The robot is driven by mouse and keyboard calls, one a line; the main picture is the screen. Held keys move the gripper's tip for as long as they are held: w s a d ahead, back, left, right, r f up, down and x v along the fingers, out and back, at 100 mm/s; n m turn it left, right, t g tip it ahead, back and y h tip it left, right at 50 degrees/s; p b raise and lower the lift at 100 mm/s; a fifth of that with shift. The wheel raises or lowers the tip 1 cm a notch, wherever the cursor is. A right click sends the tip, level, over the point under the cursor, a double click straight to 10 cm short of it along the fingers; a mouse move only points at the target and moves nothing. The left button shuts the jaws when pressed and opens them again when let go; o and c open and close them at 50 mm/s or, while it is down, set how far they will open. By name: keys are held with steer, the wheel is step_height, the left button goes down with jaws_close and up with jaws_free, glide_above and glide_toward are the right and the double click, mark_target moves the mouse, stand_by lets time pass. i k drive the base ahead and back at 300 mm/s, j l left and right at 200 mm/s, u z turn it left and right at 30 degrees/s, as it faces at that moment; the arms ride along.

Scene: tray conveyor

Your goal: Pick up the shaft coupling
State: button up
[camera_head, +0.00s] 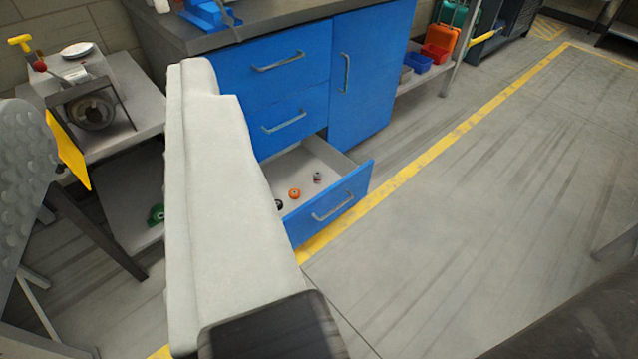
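Several small parts lie in the open bottom drawer (344,197) of a blue cabinet. One is a small greyish part (317,177), one is an orange ring-like part (295,193), and a dark part (279,204) is half hidden at the left. They are too small to tell which is the shaft coupling. A long pale grey shape with a dark block at its lower end fills the centre left and hides the drawer's left side. It looks like part of my arm. I see no gripper fingertips.
The blue cabinet (375,75) has other drawers and a door, all shut. At the left, a bench (128,78) holds a machine, with a knobbly grey object (22,150) in front. Open floor (480,220) with a yellow line lies right of the drawer. Coloured bins stand behind.

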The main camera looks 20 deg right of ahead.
mark_target(317, 174)
steer(key=i+z, duration=0.25)
steer(key=i, duration=0.6)
steer(key=i+z, duration=0.3)
steer(key=i, duration=0.6)
steer(key=j, duration=0.1)
